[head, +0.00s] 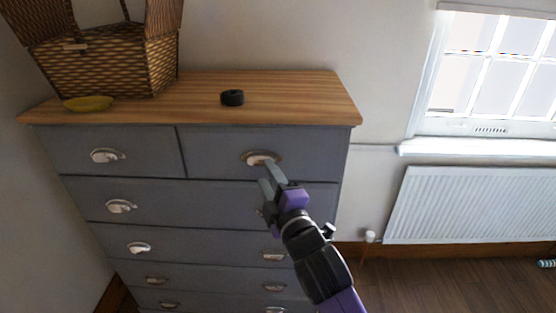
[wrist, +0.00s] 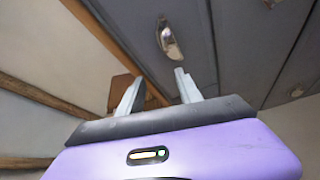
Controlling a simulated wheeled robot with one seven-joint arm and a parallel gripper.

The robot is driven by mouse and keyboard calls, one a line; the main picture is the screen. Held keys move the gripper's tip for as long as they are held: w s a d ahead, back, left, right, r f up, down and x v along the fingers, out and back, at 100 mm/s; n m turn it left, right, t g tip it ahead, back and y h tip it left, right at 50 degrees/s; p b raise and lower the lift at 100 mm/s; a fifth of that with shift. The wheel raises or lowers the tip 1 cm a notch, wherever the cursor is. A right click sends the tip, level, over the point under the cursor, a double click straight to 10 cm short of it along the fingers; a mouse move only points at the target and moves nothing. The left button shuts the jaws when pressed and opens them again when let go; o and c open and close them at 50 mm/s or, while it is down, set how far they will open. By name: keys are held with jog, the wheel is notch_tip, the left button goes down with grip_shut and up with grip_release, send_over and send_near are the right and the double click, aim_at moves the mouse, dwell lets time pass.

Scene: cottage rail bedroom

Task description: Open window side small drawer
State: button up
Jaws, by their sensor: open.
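The grey chest's top-right small drawer (head: 310,145), on the side toward the window, sits flush with the chest front. Its silver cup handle (head: 258,157) is on the drawer's middle; in the wrist view a cup handle (wrist: 168,38) shows just beyond the fingertips. My gripper (head: 268,176) is in front of this drawer, close to the handle and slightly below it. In the wrist view my gripper (wrist: 159,76) has its two fingers spread apart with nothing between them. I cannot tell whether a fingertip touches the handle.
On the wooden chest top (head: 300,95) are a wicker basket (head: 110,65), a yellow dish (head: 88,103) and a small black round object (head: 232,97). The top-left drawer (head: 60,150) and several lower drawers appear shut. A white radiator (head: 470,205) stands below the window (head: 495,75).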

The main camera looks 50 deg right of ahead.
aim_at(263, 168)
jog(key=w+d+f+n+g+p, duration=0.1)
jog(key=w+d+f+n, duration=0.1)
jog(key=w+d, duration=0.3)
jog(key=shift+w+f+p, duration=0.3)
jog(key=shift+w, duration=0.3)
grip_shut()
jog(key=shift+f, duration=0.1)
